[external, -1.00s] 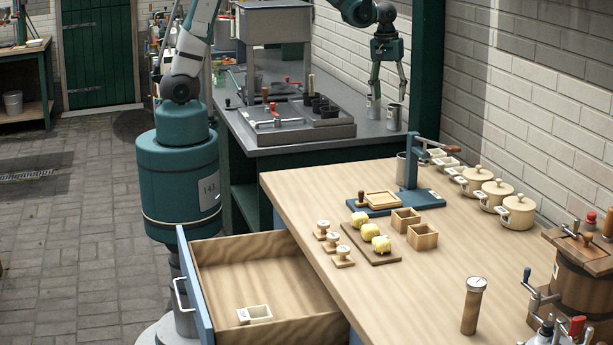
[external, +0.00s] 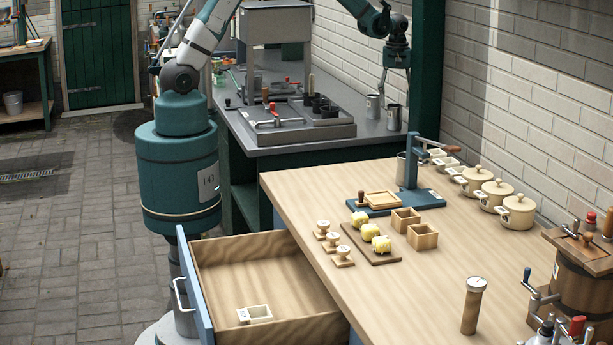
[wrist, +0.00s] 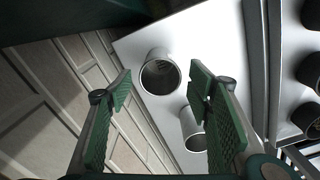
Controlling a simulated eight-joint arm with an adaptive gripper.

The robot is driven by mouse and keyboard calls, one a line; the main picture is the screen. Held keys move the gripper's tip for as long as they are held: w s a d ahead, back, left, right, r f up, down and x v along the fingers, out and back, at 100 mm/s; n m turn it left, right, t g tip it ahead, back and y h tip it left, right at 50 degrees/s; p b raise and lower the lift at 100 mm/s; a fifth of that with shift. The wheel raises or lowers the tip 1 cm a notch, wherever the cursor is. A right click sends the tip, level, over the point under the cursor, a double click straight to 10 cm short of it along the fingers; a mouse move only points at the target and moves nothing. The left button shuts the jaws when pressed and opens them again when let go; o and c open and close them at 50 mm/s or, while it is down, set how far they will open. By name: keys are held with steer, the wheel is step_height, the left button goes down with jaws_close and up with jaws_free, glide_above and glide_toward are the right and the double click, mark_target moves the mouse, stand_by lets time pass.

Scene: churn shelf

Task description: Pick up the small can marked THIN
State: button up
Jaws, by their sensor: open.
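Two small grey metal cans stand upright at the right end of the dark bench, a left can (external: 373,108) and a right can (external: 394,118). I cannot read a THIN mark on either. In the wrist view, one open-topped can (wrist: 160,76) shows between my fingers, a little beyond the tips. The other can (wrist: 192,131) is lower, partly behind the right finger. My gripper (external: 394,86) is open and empty above the cans. Its two green pads (wrist: 160,92) are spread wide and show no clear contact with a can.
The brick wall (external: 470,85) is close on the right, with a green post (external: 426,70) beside the bench. A grey tray with dark cups (external: 322,106) is left of the cans. A crank stand (external: 412,165) rises on the nearer wooden table.

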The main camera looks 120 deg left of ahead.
mark_target(395, 118)
steer(key=shift+f, duration=0.1)
steer(key=shift+f, duration=1.25)
steer(key=shift+f, duration=2.6)
steer(key=c, duration=1)
